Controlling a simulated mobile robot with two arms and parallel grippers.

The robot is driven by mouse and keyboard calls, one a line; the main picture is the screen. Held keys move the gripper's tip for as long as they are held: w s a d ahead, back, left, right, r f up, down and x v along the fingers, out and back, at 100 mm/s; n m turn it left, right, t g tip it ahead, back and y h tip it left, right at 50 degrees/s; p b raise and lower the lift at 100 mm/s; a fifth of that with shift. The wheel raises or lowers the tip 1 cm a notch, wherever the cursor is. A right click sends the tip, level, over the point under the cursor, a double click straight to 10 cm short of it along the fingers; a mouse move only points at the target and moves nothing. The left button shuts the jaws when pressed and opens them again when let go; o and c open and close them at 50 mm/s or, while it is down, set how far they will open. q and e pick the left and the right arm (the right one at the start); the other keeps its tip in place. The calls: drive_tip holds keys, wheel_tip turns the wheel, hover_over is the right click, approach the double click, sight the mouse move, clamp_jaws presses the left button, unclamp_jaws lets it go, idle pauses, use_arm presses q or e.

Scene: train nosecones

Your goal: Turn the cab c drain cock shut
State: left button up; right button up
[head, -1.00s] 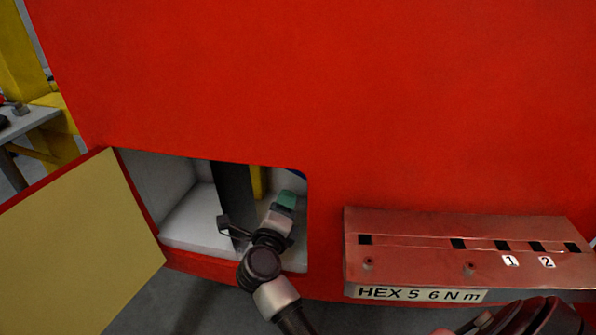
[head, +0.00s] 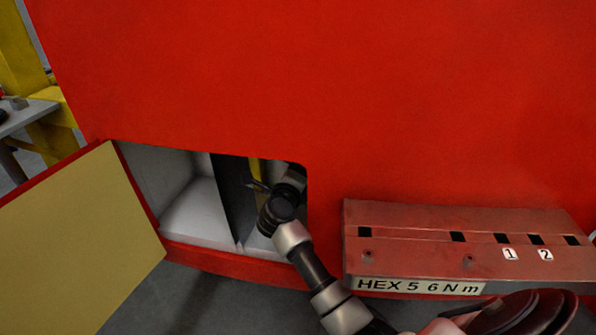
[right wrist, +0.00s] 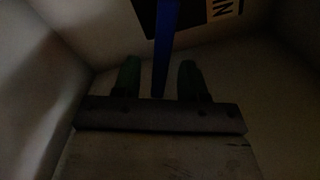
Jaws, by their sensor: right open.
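A blue lever (right wrist: 164,45), which looks like the drain cock handle, hangs down in the right wrist view. Its lower end shows between the two green fingers of my right gripper (right wrist: 159,66). The fingers are apart, one on each side of the lever in the picture; I cannot tell how deep it lies between them. In the head view my right arm reaches into the open compartment (head: 190,212) in the red nosecone (head: 330,90), and its fingers are hidden behind the opening's edge. My left gripper is not in view.
The compartment's door (head: 85,240) stands open at the left. A dark upright divider (head: 232,200) stands inside, left of my arm. A red tool rack (head: 420,222) is at the right.

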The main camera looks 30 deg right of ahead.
clamp_jaws()
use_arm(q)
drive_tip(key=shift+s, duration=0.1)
use_arm(e)
drive_tip(key=shift+f, duration=0.1)
